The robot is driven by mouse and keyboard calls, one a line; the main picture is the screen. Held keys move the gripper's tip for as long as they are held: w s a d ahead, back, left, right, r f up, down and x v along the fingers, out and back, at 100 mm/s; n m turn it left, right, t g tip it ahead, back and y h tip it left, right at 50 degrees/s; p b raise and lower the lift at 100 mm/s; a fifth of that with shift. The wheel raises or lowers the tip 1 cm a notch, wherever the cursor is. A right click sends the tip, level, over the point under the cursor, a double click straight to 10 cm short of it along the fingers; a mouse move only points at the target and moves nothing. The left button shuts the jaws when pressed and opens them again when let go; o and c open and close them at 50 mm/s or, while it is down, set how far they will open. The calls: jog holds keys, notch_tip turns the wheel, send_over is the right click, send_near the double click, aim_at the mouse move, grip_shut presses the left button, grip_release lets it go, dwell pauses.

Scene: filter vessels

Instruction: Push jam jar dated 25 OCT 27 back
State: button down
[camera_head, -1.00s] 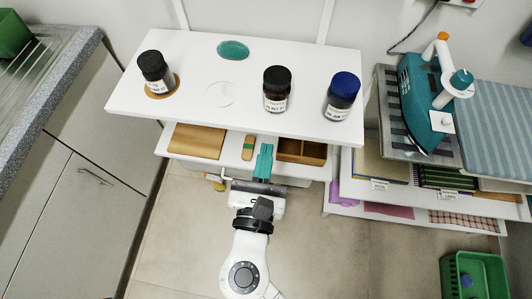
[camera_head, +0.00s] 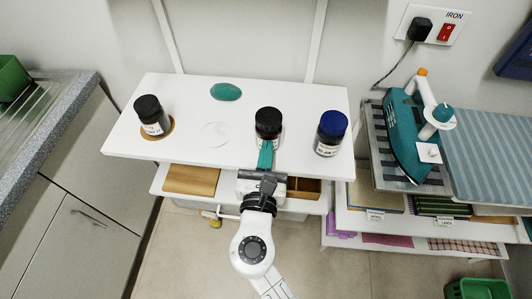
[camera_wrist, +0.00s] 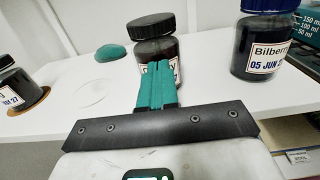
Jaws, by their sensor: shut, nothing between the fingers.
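Three dark jars stand upright on the white shelf (camera_head: 190,155). The middle jar (camera_head: 268,123) has a black lid; it also shows in the wrist view (camera_wrist: 155,45), its label mostly hidden behind my fingers, so its date is unreadable now. My gripper (camera_head: 266,148) is shut and empty, its teal fingers right in front of this jar, at or nearly at its label. The fingers also show in the wrist view (camera_wrist: 157,75). I cannot tell whether they touch. The left jar (camera_head: 152,117) has a black lid and a label ending in 27. The blue-lidded right jar (camera_head: 330,133) reads Bilberry, 05 JUN.
A teal oval (camera_head: 226,92) lies behind the middle jar, to its left. A clear disc (camera_head: 214,134) lies between left and middle jars. A lower shelf with wooden items is underneath; an iron (camera_head: 405,135) stands right.

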aim_at(273, 111)
jog(key=shift+w, duration=0.1)
jog(key=w+b, duration=0.1)
jog(key=w, duration=1.1)
jog(key=shift+w+d, duration=0.1)
jog(key=shift+d, duration=0.1)
